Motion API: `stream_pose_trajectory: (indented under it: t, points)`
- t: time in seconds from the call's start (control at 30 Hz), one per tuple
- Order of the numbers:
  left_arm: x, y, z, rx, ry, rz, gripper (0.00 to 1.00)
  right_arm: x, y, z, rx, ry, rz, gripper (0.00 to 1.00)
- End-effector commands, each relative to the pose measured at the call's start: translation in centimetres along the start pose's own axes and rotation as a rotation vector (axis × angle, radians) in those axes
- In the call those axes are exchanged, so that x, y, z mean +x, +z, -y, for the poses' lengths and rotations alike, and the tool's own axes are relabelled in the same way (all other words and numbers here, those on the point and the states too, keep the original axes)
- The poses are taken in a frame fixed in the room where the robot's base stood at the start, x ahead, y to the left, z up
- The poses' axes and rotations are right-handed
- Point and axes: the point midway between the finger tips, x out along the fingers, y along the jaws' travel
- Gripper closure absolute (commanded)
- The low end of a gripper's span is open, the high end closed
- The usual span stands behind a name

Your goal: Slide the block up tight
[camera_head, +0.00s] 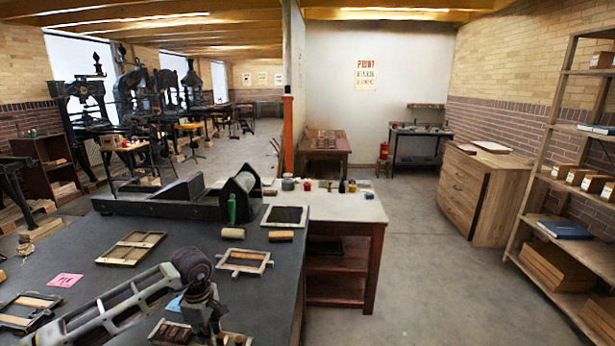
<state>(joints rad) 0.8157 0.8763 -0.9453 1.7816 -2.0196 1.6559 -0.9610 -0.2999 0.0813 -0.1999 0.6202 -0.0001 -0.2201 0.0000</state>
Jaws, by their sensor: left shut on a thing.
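My left arm comes in from the lower left, and my left gripper (208,335) points down at the front edge of the dark table (120,280). It is over a shallow wooden tray (165,332) with dark and reddish-brown pieces in it. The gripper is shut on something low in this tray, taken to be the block. The gripper and the bottom picture edge hide the block, so its contact with its neighbours cannot be told. My right gripper is not in view.
Wooden frames (131,247) and (244,262) lie flat behind the gripper, near a pink card (65,280). A long dark press bed (165,197) spans the table's back. A pale-topped side table (345,208) stands to the right. Bare tabletop lies between the frames.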

Motion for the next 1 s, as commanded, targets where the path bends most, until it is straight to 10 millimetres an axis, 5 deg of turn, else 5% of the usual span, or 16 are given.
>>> stream_pose_trajectory:
  t: [0.9,0.93,1.0]
  points:
    - [0.96,0.87,0.54,0.011,-0.016,0.010,1.00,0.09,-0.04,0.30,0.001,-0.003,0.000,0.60]
    - [0.96,0.87,0.54,0.011,-0.016,0.010,0.78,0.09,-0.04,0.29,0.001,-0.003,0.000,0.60]
    - [0.96,0.87,0.54,0.011,-0.016,0.010,0.69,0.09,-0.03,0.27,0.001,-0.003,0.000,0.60]
